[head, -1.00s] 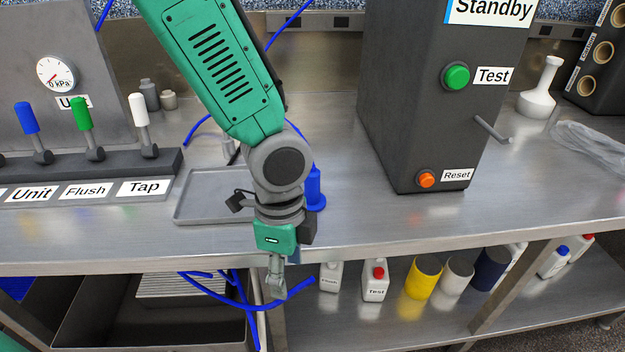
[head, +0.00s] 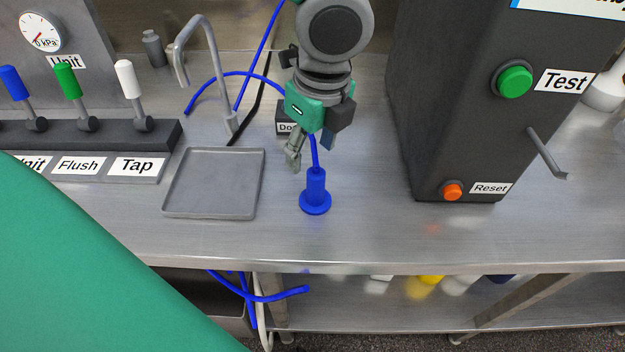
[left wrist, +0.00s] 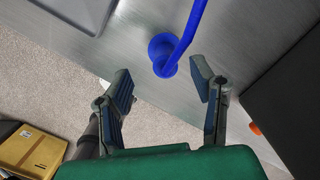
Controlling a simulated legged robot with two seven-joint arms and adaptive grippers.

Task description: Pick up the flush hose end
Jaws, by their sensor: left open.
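A blue hose (head: 314,153) runs down into an upright blue stand with a round base (head: 315,190) on the bench. My left gripper (head: 311,148) is above the stand, beside the hose, its fingers apart and pointing down. In the left wrist view the open fingers (left wrist: 162,82) frame the hose (left wrist: 190,30) and its round base (left wrist: 160,45), with nothing clamped. Another blue hose end (head: 187,111) lies at the back left of the bench, and one (head: 303,290) hangs below the front edge. No tag reading "Flush" shows on any hose. My right gripper is not in view.
A grey tray (head: 213,212) and a bent tap (head: 195,30) are left of the stand. A dark cabinet (head: 445,110) with a protruding lever (head: 545,152) stands close on the right. The labelled lever panel (head: 90,140) is at the left. The front bench strip is clear.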

